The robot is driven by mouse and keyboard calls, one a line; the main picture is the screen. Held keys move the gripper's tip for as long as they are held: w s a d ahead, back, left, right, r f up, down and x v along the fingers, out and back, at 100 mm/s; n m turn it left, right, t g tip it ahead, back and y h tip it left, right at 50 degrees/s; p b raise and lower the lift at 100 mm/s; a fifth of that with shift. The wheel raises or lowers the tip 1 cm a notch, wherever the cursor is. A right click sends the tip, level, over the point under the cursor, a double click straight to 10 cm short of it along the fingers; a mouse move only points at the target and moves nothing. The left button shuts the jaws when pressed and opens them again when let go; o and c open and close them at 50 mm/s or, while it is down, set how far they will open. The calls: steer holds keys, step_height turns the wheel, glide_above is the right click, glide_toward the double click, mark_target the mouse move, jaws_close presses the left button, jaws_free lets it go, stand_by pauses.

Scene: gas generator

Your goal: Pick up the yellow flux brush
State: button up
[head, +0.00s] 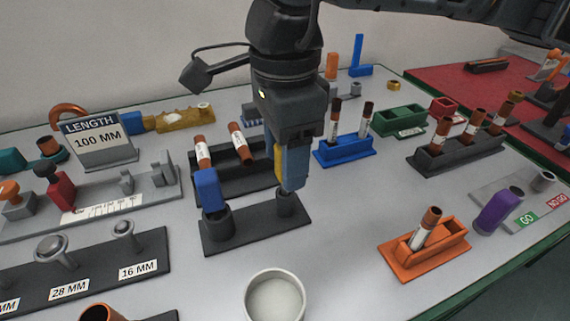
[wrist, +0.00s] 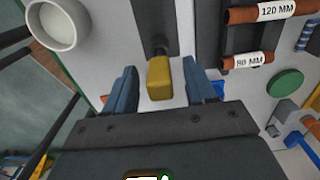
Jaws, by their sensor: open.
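The yellow flux brush (head: 279,162) stands upright in the right cup of a dark two-cup holder (head: 247,232). My gripper (head: 291,180) points down over that cup, its blue fingers around the brush's upper part and partly hiding it in the head view. In the wrist view, the brush's yellow handle (wrist: 159,77) sits between the two open fingers of my gripper (wrist: 162,90), with a visible gap on each side. The dark holder also shows beyond it in the wrist view (wrist: 152,14). A blue brush (head: 207,189) stands in the left cup.
A dark rack with labelled copper tubes (head: 237,182) is close behind the holder. A white cup (head: 274,297) stands in front. A blue rack (head: 345,150) and an orange tray (head: 424,258) are to the right. Grey table is clear between holder and orange tray.

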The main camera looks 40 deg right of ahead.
steer(key=shift+c, duration=0.4)
steer(key=c, duration=0.8)
steer(key=shift+r, duration=0.1)
steer(key=shift+r, duration=0.6)
steer(key=r, duration=0.3)
steer(key=shift+s+d+r, duration=0.15)
steer(key=shift+s+d, duration=0.2)
steer(key=s+d+r, duration=0.6)
steer(key=s, duration=0.2)
steer(key=shift+s+d+r+p, duration=0.15)
steer(key=shift+s+d+p, duration=0.05)
steer(key=shift+s+p, duration=0.1)
